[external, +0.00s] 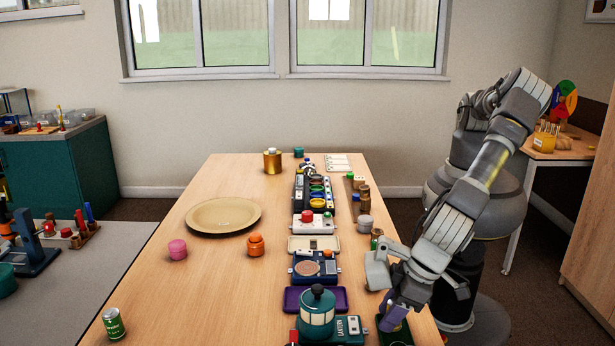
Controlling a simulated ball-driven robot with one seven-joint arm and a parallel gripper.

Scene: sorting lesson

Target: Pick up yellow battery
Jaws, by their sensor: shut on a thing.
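My gripper (393,316) is low over the front right part of the table, above a small dark tray (408,340).
A teal lantern (317,312) stands left of my gripper on the table (205,300). A row of devices runs back from it.

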